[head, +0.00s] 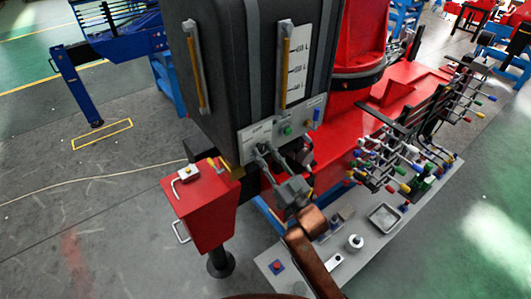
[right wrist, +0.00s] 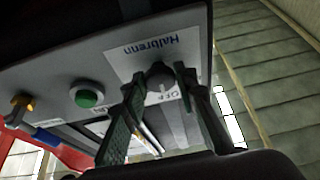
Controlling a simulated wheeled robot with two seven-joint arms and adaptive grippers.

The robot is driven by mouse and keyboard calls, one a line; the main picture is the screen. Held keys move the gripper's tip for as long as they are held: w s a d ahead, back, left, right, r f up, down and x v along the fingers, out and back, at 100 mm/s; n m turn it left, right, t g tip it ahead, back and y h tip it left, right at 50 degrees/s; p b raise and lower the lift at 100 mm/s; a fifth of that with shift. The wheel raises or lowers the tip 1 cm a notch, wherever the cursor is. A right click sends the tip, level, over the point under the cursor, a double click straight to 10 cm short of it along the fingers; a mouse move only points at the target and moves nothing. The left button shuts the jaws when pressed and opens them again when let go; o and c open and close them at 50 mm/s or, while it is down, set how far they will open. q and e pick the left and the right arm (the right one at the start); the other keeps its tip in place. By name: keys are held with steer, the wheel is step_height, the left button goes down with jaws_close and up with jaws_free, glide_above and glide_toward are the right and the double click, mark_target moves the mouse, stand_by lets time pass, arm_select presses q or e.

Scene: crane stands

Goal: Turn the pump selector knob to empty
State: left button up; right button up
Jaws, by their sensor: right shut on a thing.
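The grey selector knob (right wrist: 160,76) sits on the light panel of the dark tank, beside a label that appears upside down in the right wrist view. Part of the word OFF is readable next to it. My right gripper (right wrist: 160,72) has one finger on each side of the knob and is shut on it. In the head view my right gripper (head: 264,152) reaches up to the left part of the panel (head: 303,117). There its fingers hide the knob. The knob's exact pointing direction is hard to tell. My left gripper is not in view.
A green button (right wrist: 87,94), an orange-yellow control (right wrist: 18,106) and a blue lever (right wrist: 48,138) are on the same panel. A red box on a post (head: 205,210) stands left of my right arm. A grey bench (head: 345,255) with small parts lies below.

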steer(key=shift+n, duration=0.4)
steer(key=n+g+y, duration=0.1)
steer(key=n, duration=0.1)
steer(key=n+g+y, duration=0.1)
steer(key=n, duration=0.2)
steer(key=shift+w+d+g+b, duration=0.1)
steer(key=shift+d+g+b, duration=0.05)
steer(key=shift+g+b, duration=0.2)
steer(key=shift+d+r+n+g+y, duration=0.1)
steer(key=shift+n+g+y, duration=0.45)
steer(key=shift+n, duration=1.1)
steer(key=shift+n+g+y, duration=0.25)
steer(key=shift+n+g, duration=0.45)
steer(key=shift+n, duration=0.95)
steer(key=o, duration=1.2)
steer(key=shift+c, duration=0.2)
steer(key=shift+d, duration=0.1)
steer(key=v, duration=1.1)
steer(key=shift+s+d, duration=0.2)
steer(key=shift+d, duration=0.1)
